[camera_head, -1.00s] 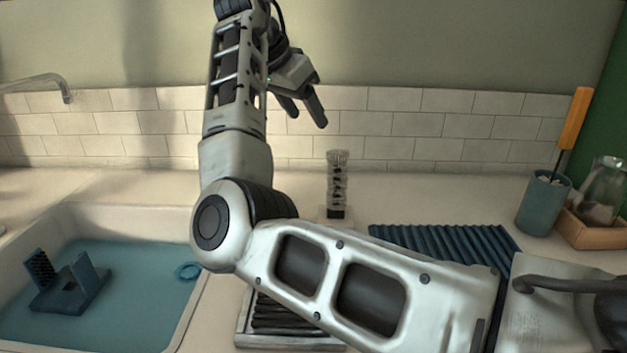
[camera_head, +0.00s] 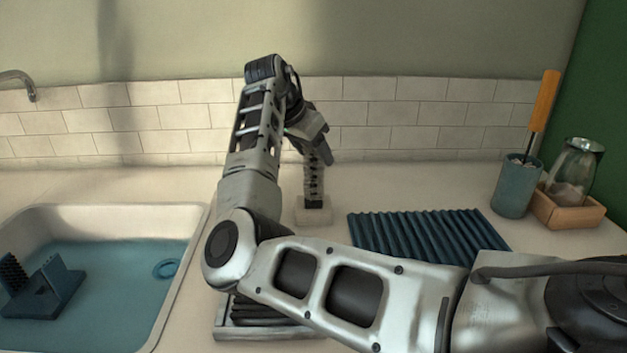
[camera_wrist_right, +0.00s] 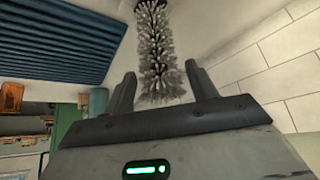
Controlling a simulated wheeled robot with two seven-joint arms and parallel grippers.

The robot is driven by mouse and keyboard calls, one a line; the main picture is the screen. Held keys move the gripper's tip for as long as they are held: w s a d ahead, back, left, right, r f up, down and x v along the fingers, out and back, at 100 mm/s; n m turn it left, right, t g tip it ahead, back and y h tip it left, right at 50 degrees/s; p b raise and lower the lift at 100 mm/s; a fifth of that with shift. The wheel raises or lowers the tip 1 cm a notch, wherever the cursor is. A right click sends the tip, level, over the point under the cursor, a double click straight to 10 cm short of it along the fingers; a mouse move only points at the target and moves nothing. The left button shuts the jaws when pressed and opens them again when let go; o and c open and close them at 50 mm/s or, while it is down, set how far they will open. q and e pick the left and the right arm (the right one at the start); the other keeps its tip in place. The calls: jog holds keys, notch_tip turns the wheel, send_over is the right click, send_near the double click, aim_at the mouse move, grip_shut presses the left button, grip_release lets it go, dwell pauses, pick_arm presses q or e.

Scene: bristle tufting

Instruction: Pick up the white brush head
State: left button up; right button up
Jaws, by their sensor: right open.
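The white brush head (camera_head: 313,186) stands upright on a pale block (camera_head: 311,213) on the counter, behind my right forearm. It has white bristles around a dark core and a dark foot. Its top is hidden by my right gripper (camera_head: 314,149) in the head view. In the right wrist view, the brush head (camera_wrist_right: 158,45) extends between the two fingers of my right gripper (camera_wrist_right: 161,73). The fingers are open, with gaps showing on both sides of the bristles near the tips. My left gripper is not in view.
A blue ribbed mat (camera_head: 425,232) lies to the right. A teal cup (camera_head: 514,190) with an orange-handled tool and a wooden box (camera_head: 568,212) with a glass jar stand farther right. A water-filled sink (camera_head: 110,215) is at left. A tray (camera_head: 262,331) lies partly under my arm.

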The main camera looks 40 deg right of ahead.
jog(key=shift+d+f, duration=0.25)
jog(key=shift+f, duration=0.15)
grip_shut()
jog(key=shift+r, duration=0.1)
